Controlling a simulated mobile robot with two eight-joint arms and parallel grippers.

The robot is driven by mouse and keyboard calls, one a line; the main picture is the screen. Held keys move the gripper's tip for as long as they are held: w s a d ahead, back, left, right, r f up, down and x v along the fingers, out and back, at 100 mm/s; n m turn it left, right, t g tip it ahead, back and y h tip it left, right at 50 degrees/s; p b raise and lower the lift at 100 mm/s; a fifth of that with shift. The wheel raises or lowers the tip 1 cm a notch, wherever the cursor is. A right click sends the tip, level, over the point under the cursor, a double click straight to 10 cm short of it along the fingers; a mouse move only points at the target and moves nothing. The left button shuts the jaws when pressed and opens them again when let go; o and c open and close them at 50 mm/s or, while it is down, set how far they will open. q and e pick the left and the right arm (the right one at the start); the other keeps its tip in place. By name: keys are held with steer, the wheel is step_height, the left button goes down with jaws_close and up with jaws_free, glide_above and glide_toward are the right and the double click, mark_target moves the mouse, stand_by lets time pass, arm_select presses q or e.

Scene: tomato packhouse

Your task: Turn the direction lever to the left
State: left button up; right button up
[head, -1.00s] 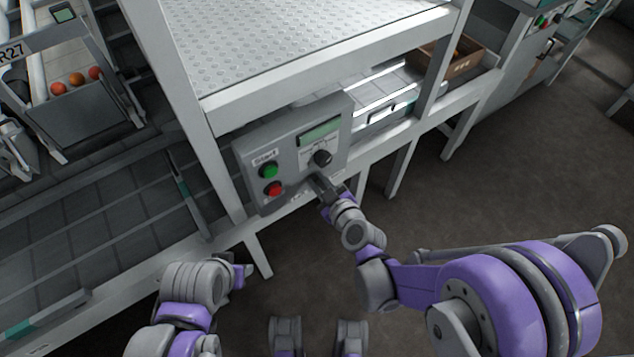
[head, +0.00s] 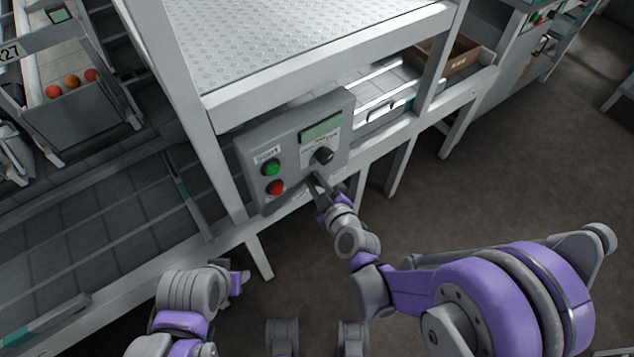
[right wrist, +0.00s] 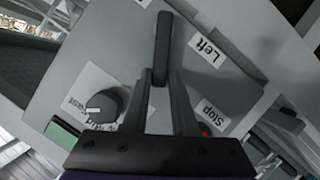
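The direction lever (right wrist: 163,45) is a dark bar on the grey control panel (head: 302,118), upright in the right wrist view, beside the "Left" label (right wrist: 207,45). My right gripper (head: 315,180) is at the panel's lower edge, below the knob, and hides most of the lever in the head view. In the right wrist view the right gripper's fingertips (right wrist: 160,77) lie close along both sides of the lever's near end, with no clear gap. My left gripper (head: 241,279) is low at the left, away from the panel; its fingers are too unclear to judge.
The panel also has a green start button (head: 271,169), a red stop button (head: 275,187), a black speed knob (head: 323,155) and a green display (head: 321,129). A white frame leg (head: 215,165) stands left of it.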

steer(key=o, duration=0.4)
steer(key=shift+c, duration=0.2)
steer(key=p+v, duration=0.1)
steer(key=v, duration=1)
